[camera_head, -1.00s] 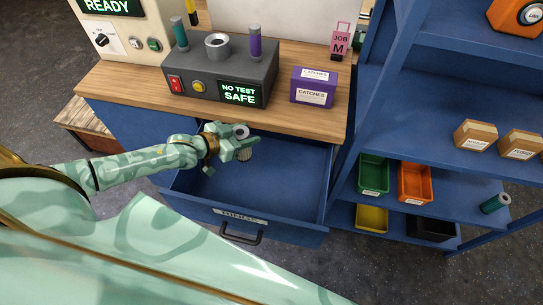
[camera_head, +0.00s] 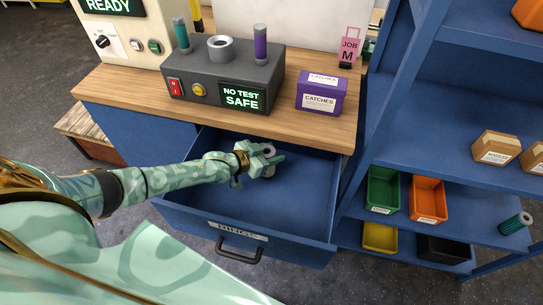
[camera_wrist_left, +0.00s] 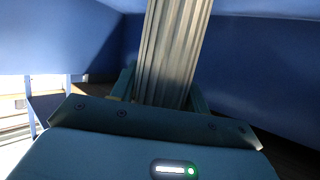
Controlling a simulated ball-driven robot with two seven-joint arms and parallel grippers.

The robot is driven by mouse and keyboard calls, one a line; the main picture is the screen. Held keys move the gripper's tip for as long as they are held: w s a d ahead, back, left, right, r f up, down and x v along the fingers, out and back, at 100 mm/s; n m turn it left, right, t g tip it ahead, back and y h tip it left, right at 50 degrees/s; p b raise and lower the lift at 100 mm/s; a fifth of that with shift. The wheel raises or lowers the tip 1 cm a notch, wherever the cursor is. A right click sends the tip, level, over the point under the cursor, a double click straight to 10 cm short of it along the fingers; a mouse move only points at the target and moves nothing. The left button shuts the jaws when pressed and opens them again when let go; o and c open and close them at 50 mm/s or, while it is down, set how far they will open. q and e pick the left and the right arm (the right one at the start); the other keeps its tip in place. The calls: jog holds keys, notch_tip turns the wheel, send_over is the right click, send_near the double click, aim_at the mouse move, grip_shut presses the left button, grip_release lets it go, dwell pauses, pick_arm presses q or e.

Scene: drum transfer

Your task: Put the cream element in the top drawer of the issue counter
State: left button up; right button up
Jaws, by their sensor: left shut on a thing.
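The open blue top drawer (camera_head: 310,205) of the issue counter (camera_head: 120,89) has a worn label and a dark handle on its front. My left gripper (camera_head: 262,160) is over the drawer's interior, towards its back, shut on the cream element (camera_head: 269,150). In the head view only the element's ringed top end and a little of its side show; the fingers hide the rest. In the left wrist view the element (camera_wrist_left: 172,50) is a ribbed, greyish cylinder between the fingers, with blue drawer walls around. I cannot tell whether it touches the drawer floor. My right gripper is not in view.
The dark tester (camera_head: 225,80) reading "NO TEST SAFE" and a purple catches box (camera_head: 320,93) stand on the counter top above the drawer. A blue shelf unit (camera_head: 430,120) with coloured bins stands close on the right. The drawer floor is otherwise clear.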

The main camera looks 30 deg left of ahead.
pick_arm(q)
jog(key=shift+w+f, duration=0.15)
jog(key=shift+f, duration=0.6)
jog(key=shift+r, duration=0.1)
jog(key=o, duration=0.7)
jog(key=shift+f+b, duration=0.2)
jog(key=shift+b, duration=0.1)
jog(key=o, duration=0.4)
jog(key=shift+c, duration=0.2)
jog(key=shift+r, duration=0.1)
